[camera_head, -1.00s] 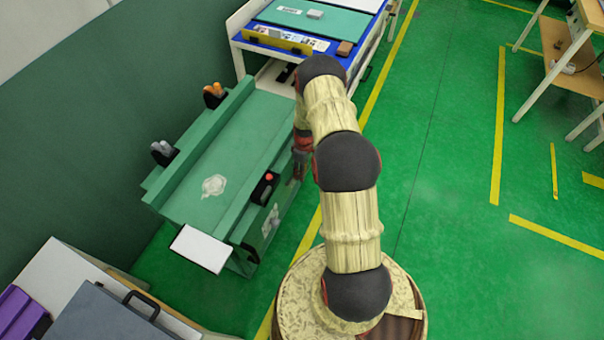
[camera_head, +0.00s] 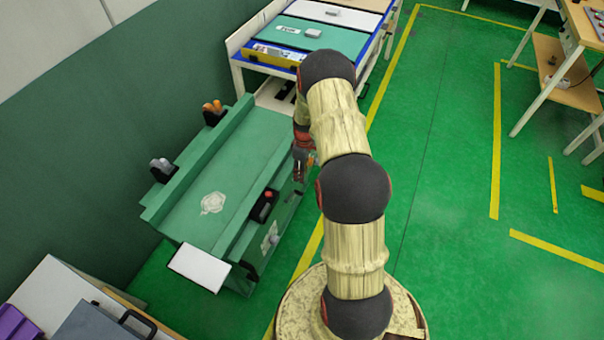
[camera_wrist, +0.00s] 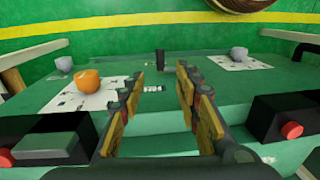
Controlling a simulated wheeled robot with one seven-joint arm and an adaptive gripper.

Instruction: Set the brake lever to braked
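A short black upright post (camera_wrist: 160,61) stands at the middle of the green panel in the wrist view, with a small black-and-white label (camera_wrist: 154,89) near it. It looks like the brake lever, but I cannot read its setting. My gripper (camera_wrist: 160,76) is open and empty. Its two fingers lie left and right of the label, with the post beyond the tips, apart from them. In the head view my gripper (camera_head: 306,160) is at the right side of the green bench (camera_head: 245,150); the lever is not clear there.
An orange knob (camera_wrist: 88,80) and a grey knob (camera_wrist: 238,54) sit on white labels either side. A black box with a red button (camera_wrist: 291,130) is close at right, another dark box (camera_wrist: 50,138) at left. Green floor (camera_head: 430,150) is open to the right.

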